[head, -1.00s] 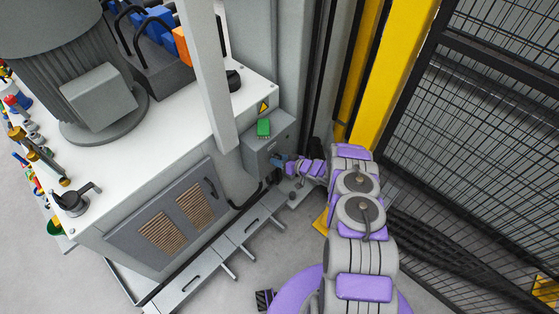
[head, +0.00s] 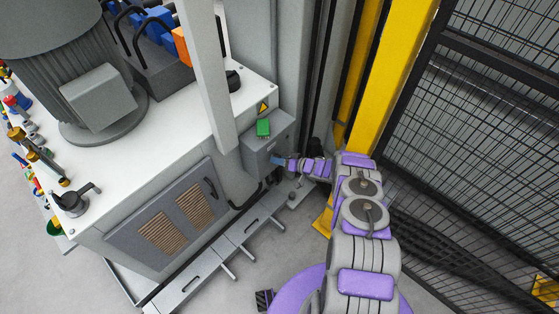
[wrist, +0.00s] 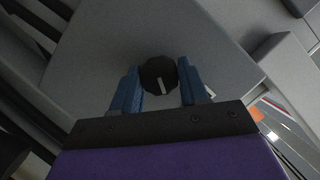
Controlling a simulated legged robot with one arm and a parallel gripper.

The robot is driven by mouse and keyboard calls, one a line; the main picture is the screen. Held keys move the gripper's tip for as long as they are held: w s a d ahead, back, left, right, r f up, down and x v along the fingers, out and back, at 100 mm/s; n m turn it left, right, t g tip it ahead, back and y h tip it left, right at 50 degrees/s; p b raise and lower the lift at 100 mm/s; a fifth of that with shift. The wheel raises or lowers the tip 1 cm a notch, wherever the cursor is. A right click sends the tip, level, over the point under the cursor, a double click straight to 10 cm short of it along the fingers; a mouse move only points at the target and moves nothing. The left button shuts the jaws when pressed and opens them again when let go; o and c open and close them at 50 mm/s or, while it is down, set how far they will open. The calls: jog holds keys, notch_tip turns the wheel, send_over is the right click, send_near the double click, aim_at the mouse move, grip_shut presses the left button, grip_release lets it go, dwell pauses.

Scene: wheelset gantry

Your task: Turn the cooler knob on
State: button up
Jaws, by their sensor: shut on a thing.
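The cooler knob (wrist: 158,75) is a round black knob with a white pointer line, on the face of a grey box. In the wrist view it sits between the two blue fingers of my gripper (wrist: 160,86), which is shut on it. The white line points down and slightly right in that view. In the head view, my gripper (head: 278,161) reaches the front face of the grey control box (head: 264,148). The knob itself is hidden there by the fingers.
A white-topped machine cabinet (head: 160,150) stands to the left. A yellow post (head: 392,75) and a black mesh fence (head: 500,120) stand to the right of my arm. Grey rails (head: 235,245) lie on the floor.

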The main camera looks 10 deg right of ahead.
jog(key=shift+w+d, duration=0.15)
jog(key=shift+d, duration=0.05)
jog(key=o, duration=1)
jog(key=shift+o, duration=0.2)
jog(key=shift+r, duration=0.1)
notch_tip(320, 180, up, 3)
jog(key=shift+r+p, duration=0.15)
jog(key=shift+p, duration=0.65)
jog(key=s+r+p, duration=0.1)
jog(key=s+p, duration=0.3)
jog(key=s, duration=1.2)
jog(key=shift+r, duration=0.2)
jog(key=shift+a, duration=0.1)
